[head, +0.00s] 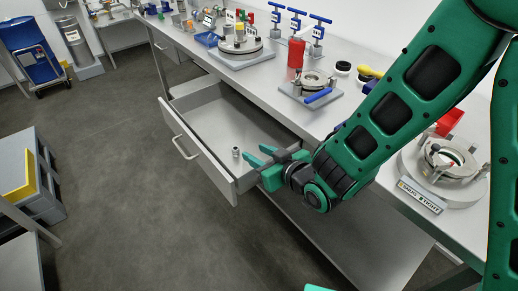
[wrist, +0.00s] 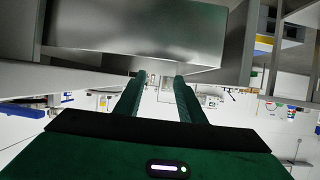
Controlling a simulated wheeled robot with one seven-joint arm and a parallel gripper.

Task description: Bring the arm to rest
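My green arm reaches in from the right in the head view. My gripper (head: 262,164) is over the right end of an open drawer (head: 203,100), near the drawer's front corner. Its two fingers are spread apart with nothing visible between them. In the wrist view my gripper's fingers (wrist: 160,76) also stand apart and empty. A small metal fitting (head: 236,152) stands on the drawer floor, just left of the fingertips and apart from them. Whether the fingers touch the drawer wall I cannot tell.
The workbench (head: 262,88) carries a round flanged fixture (head: 238,45), a smaller fixture with a blue handle (head: 312,84), a red bottle (head: 296,52) and blue T-handled tools (head: 318,30). A fixture with a label plate (head: 421,197) is beside my arm. The floor (head: 110,130) left of the drawer is clear.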

